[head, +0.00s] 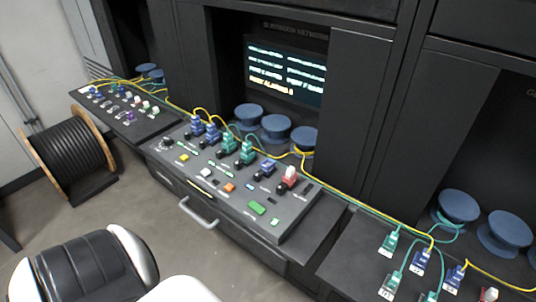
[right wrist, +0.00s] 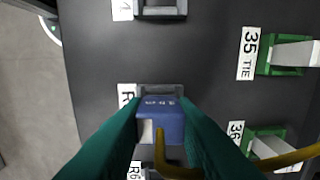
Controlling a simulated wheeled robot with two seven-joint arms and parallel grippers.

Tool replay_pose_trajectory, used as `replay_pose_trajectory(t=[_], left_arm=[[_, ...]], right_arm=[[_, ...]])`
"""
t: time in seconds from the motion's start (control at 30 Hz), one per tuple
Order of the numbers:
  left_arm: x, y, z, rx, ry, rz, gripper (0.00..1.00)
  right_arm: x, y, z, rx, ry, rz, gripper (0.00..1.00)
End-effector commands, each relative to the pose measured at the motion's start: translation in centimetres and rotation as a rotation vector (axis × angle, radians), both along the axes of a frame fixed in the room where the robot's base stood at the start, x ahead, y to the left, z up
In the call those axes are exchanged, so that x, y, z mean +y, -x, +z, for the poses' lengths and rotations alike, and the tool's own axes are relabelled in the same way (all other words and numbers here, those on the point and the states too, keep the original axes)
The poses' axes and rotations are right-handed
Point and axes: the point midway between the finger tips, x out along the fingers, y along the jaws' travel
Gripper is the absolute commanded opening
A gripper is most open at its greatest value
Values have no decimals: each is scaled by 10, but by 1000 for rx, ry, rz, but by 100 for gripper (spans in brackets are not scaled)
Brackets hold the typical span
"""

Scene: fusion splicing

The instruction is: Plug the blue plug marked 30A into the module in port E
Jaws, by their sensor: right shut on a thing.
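In the right wrist view my right gripper (right wrist: 160,106) has two teal fingers shut on the sides of a blue plug (right wrist: 161,121). The small lettering on the plug appears upside down and I cannot read it surely. A yellow cable (right wrist: 175,171) runs from the plug toward the camera. The plug is over or in a grey socket (right wrist: 158,89) on a dark panel; I cannot tell whether it is seated. The label beside that socket is partly hidden. I see no label E. Neither gripper shows in the head view, where blue plugs (head: 197,128) stand on the middle console.
Green sockets (right wrist: 266,55) labelled 35 TIE and 36 are right of the held plug. Another grey socket (right wrist: 160,8) is above it. The head view shows the middle console (head: 293,215), a right console (head: 345,262), a chair (head: 85,268) and a cable reel (head: 72,157).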

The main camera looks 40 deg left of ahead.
Motion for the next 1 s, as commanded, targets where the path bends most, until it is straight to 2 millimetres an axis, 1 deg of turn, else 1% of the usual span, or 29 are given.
replay_pose_trajectory(t=[1.0], left_arm=[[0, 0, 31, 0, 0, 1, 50]], right_arm=[[0, 0, 41, -1, 0, 0, 0]])
